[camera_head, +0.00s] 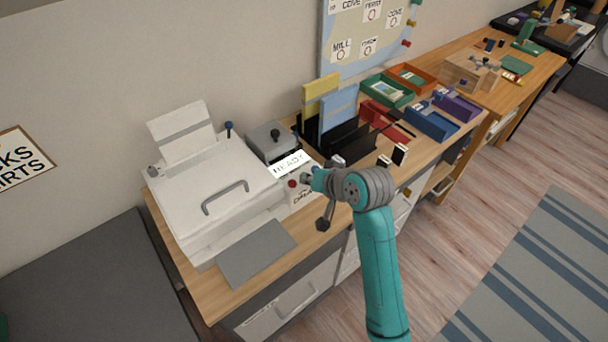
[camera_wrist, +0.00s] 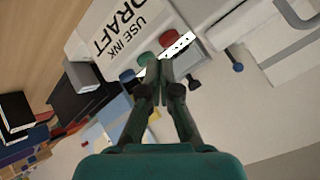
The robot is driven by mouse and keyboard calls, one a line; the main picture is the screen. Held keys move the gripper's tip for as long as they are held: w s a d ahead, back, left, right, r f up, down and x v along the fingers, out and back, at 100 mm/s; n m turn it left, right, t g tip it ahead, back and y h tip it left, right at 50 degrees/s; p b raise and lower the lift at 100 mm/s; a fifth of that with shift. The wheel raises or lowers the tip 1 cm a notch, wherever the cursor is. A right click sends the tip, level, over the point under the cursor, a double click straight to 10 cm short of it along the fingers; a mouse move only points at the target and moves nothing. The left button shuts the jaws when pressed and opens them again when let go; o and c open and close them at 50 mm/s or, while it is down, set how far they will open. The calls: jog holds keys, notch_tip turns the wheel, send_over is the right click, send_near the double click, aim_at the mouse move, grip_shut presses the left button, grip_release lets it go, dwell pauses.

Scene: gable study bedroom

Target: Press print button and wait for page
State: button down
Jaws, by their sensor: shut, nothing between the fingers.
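The white printer (camera_head: 215,185) stands at the left end of the wooden desk, with a sheet (camera_head: 183,132) upright at its back and a bare grey tray (camera_head: 257,253) at its front. I cannot read which is print. My gripper (camera_head: 309,178) is shut and empty; its tips (camera_wrist: 161,65) are near the green button. Contact is unclear.
A grey box (camera_head: 272,140) with a dark knob stands behind the control box. Black file holders (camera_head: 343,141) with yellow and blue folders stand to the right, then coloured trays (camera_head: 430,122).

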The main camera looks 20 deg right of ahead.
jog(key=w+d+r+g, duration=0.1)
jog(key=w+r, duration=0.3)
jog(key=r, duration=0.5)
jog(key=shift+y, duration=0.4)
jog(key=shift+f, duration=4.4)
jog(key=shift+f, duration=0.4)
